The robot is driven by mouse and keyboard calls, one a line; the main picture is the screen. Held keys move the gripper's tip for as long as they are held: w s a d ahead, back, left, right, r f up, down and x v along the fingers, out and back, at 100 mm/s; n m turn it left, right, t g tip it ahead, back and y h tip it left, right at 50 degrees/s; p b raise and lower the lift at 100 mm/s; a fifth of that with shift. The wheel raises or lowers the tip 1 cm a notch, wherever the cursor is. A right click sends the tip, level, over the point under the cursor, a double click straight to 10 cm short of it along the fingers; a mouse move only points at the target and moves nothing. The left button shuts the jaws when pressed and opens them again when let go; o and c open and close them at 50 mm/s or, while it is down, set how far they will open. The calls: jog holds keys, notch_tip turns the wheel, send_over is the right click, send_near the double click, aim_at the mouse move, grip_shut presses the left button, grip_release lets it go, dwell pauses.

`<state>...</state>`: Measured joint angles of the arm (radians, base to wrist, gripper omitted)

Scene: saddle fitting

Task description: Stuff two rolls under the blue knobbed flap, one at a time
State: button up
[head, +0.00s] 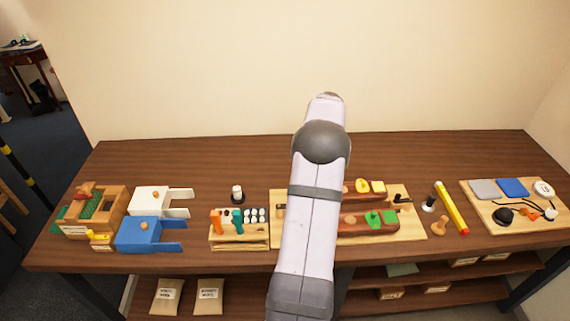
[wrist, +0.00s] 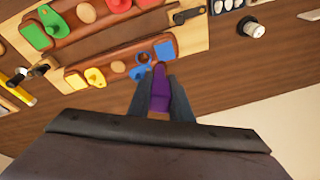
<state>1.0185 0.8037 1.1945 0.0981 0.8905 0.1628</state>
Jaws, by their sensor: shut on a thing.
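The blue flap (head: 138,234) with a small tan knob (head: 157,223) lies at the left of the table in the head view, beside a white one like it. My gripper (wrist: 160,84) shows in the wrist view, its two dark fingers shut on a purple piece (wrist: 160,98). It is over or near the edge of the wooden board, close to a blue square piece (wrist: 165,50). In the head view my arm hides the gripper and the purple piece. Nothing I can see is clearly a roll; small pale cylinders (head: 255,215) stand in a wooden rack.
The board (head: 412,229) carries two brown bars with coloured pieces. A white flap (head: 150,200) and a wooden box (head: 111,208) stand at the left. A yellow tube (head: 452,208) and a tray (head: 478,210) of small items are at the right. The table's back strip is clear.

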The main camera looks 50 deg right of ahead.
jog(key=s+d, duration=0.1)
jog(key=d, duration=0.1)
jog(key=s, duration=0.1)
jog(key=shift+s+d+f+m, duration=0.3)
jog(key=shift+d+m, duration=0.1)
jog(key=shift+f, duration=0.1)
jog(key=shift+f+b, duration=2.05)
jog(key=shift+f, duration=0.45)
jog(key=shift+a+f+b, duration=0.1)
jog(key=shift+f+b, duration=0.8)
jog(key=shift+f, duration=0.85)
jog(key=shift+r, duration=0.15)
notch_tip(320, 180, up, 8)
jog(key=p, duration=0.6)
dwell(0.6)
jog(key=shift+w, duration=0.1)
